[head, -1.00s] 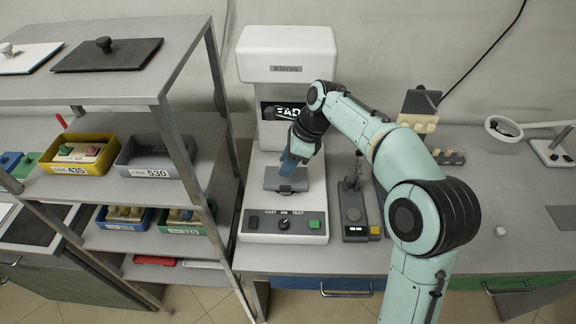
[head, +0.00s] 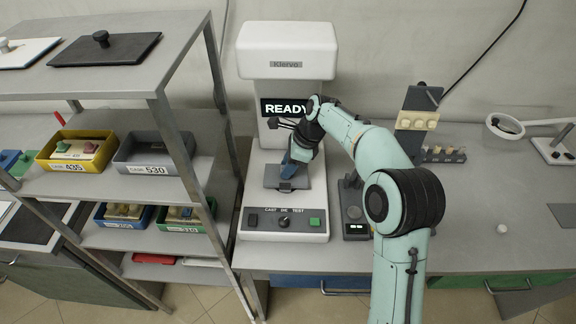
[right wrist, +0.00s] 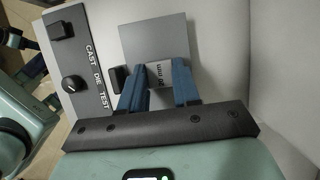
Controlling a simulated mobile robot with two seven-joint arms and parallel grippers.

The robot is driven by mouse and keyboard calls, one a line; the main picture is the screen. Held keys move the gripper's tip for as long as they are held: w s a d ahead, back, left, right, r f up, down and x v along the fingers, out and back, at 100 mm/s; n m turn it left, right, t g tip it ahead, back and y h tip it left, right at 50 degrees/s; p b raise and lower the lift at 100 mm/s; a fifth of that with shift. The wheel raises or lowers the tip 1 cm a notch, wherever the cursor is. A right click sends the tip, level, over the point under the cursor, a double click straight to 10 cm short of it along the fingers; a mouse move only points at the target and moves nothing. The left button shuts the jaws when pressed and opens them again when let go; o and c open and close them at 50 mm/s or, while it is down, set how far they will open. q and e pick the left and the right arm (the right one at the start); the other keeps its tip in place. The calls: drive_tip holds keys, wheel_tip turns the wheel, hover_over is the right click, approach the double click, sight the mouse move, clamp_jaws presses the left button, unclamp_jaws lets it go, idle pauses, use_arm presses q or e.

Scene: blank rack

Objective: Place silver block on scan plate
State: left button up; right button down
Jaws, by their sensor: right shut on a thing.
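My right gripper (head: 289,165) comes down over the scan plate (head: 272,184), a grey square on the base of the white test machine. In the right wrist view its two blue fingers (right wrist: 158,86) are shut on the silver block (right wrist: 161,73), a small grey piece with "mm" lettering. The scan plate (right wrist: 155,40) shows just beyond the block in that view. The block is hidden by the fingers in the head view, and I cannot tell whether it touches the plate. My left gripper is out of view.
The machine (head: 287,48) has a READY screen (head: 284,108) and a front panel with a knob and green button (head: 314,222). A small device (head: 354,215) stands close on its right. A shelf rack (head: 190,160) with labelled bins stands left. The right bench is mostly clear.

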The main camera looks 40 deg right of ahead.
drive_tip(key=shift+f, duration=0.1)
drive_tip(key=c, duration=0.8)
unclamp_jaws()
drive_tip(key=p+v, duration=0.2)
drive_tip(key=v, duration=1)
drive_tip(key=shift+p, duration=0.4)
